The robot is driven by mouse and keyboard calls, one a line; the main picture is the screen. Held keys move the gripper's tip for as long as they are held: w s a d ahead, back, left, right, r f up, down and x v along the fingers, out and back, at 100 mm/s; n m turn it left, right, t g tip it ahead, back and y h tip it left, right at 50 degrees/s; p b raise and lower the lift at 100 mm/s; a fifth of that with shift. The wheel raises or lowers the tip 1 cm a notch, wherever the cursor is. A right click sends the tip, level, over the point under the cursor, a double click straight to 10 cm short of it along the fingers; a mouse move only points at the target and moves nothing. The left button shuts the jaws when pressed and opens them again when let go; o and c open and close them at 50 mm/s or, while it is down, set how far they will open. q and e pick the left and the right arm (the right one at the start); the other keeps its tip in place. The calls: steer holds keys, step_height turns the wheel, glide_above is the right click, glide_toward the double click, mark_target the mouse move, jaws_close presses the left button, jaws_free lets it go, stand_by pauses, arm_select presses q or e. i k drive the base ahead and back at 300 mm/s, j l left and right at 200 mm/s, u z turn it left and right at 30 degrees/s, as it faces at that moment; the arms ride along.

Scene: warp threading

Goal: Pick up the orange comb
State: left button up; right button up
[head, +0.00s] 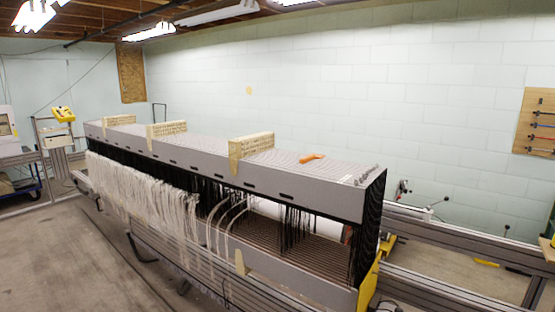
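A small orange object (312,157), which looks like the comb, lies on the grey slatted top of the long loom (325,180), to the right of the nearest wooden block. It is too small to make out any teeth. Neither of my grippers shows in the head view.
Three wooden blocks (251,146) straddle the loom's top. White yarn (140,195) hangs thickly along its front left side, with black threads inside. Metal rails (460,240) run off to the right. Bare concrete floor (60,260) lies at the lower left.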

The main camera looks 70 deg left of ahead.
mark_target(312, 156)
steer(key=u, duration=2.15)
steer(key=z, duration=0.55)
steer(key=i+j+z, duration=0.15)
steer(key=j+z, duration=0.15)
steer(key=i+j+z, duration=0.25)
steer(key=j+z, duration=0.3)
steer(key=i+j+z, duration=0.1)
steer(key=j, duration=0.5)
steer(key=j+z, duration=0.1)
steer(key=j, duration=0.45)
steer(key=i, duration=0.05)
